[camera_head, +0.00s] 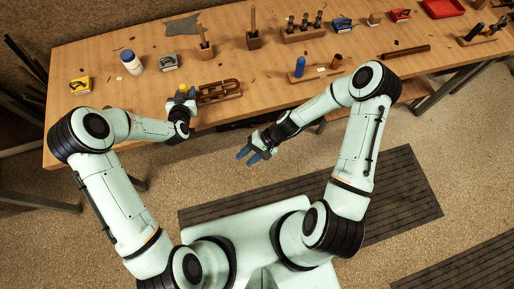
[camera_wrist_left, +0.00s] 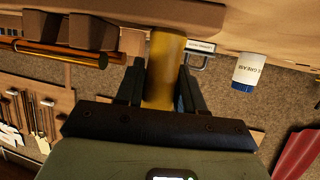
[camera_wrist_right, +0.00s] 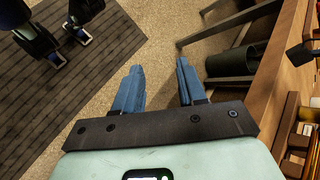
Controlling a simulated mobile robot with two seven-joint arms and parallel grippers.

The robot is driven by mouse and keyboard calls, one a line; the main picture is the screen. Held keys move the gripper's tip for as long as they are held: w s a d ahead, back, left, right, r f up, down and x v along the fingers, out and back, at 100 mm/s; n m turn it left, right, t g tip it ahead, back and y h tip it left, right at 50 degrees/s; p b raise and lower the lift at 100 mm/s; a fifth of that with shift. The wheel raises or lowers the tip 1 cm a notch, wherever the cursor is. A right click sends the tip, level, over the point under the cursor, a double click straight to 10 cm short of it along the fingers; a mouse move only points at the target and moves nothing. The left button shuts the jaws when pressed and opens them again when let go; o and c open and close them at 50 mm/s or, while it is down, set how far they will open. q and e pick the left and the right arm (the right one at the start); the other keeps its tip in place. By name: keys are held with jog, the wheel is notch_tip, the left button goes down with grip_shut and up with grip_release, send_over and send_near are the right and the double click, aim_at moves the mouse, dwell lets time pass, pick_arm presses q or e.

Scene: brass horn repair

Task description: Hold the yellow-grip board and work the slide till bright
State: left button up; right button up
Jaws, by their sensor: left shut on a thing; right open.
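The yellow grip (camera_head: 182,90) stands at the left end of the wooden board (camera_head: 205,98) near the bench's front edge. My left gripper (camera_head: 186,99) is shut on the yellow grip, which also shows between the fingers in the left wrist view (camera_wrist_left: 163,72). The brass slide (camera_head: 222,87) lies along the board, and its tube shows at the upper left of the left wrist view (camera_wrist_left: 65,51). How bright its surface is I cannot tell. My right gripper (camera_head: 248,154) is open and empty, over the floor in front of the bench; its blue fingers are apart in the right wrist view (camera_wrist_right: 160,75).
On the wooden bench (camera_head: 150,100), a white grease bottle (camera_head: 131,63) and a yellow box (camera_head: 80,85) stand left of the board. A blue cylinder (camera_head: 299,67) stands to the right. Wooden holders with tools line the back, with a red tray (camera_head: 443,8) far right.

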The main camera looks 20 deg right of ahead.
jog(key=s+d+f+h, duration=0.2)
jog(key=s+f, duration=0.2)
jog(key=shift+s+d+f, duration=0.15)
jog(key=shift+s+f, duration=0.05)
dwell(0.7)
